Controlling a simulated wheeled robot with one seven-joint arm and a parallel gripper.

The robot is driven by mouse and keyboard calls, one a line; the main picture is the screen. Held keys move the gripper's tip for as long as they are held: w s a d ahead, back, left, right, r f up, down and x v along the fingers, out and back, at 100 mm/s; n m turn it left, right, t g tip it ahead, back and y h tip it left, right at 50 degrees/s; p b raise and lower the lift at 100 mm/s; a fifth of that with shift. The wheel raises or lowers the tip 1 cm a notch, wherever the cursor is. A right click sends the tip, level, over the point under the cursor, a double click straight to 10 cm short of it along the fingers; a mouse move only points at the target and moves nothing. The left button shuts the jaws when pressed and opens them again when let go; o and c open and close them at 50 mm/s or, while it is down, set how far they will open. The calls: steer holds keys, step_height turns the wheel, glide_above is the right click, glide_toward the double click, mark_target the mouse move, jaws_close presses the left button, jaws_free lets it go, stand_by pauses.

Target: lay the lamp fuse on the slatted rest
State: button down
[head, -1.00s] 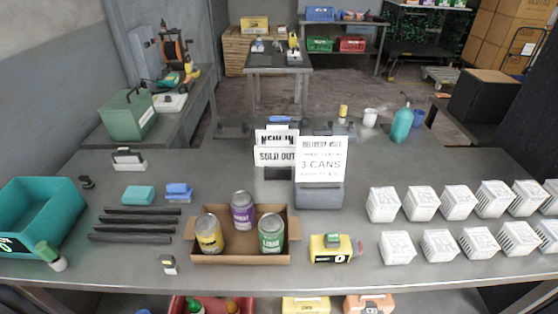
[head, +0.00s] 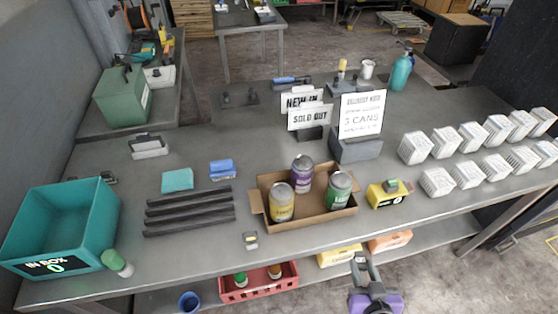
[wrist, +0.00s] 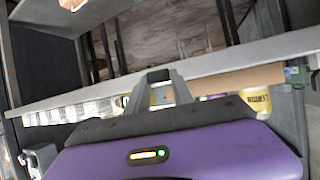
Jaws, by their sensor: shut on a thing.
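The slatted rest (head: 188,211) is a set of dark parallel bars lying on the grey bench, left of the cardboard box in the head view. My gripper (head: 361,262) is low at the bench's front edge, right of the box and well away from the rest. Its purple body fills the lower wrist view, with the fingers (wrist: 160,92) reaching forward. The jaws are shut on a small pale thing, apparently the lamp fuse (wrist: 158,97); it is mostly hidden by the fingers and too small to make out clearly.
The cardboard box (head: 262,208) holds three cans. A teal bin (head: 95,225) stands at left, with a green-capped bottle (head: 117,262) beside it. White cartons (head: 440,182) line the right. A red crate (head: 232,293) sits below.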

steer(key=shift+a+g, duration=0.1)
steer(key=shift+g, duration=0.7)
steer(key=shift+w+r+g, duration=0.15)
steer(key=shift+r+g, duration=0.05)
steer(key=shift+g, duration=0.3)
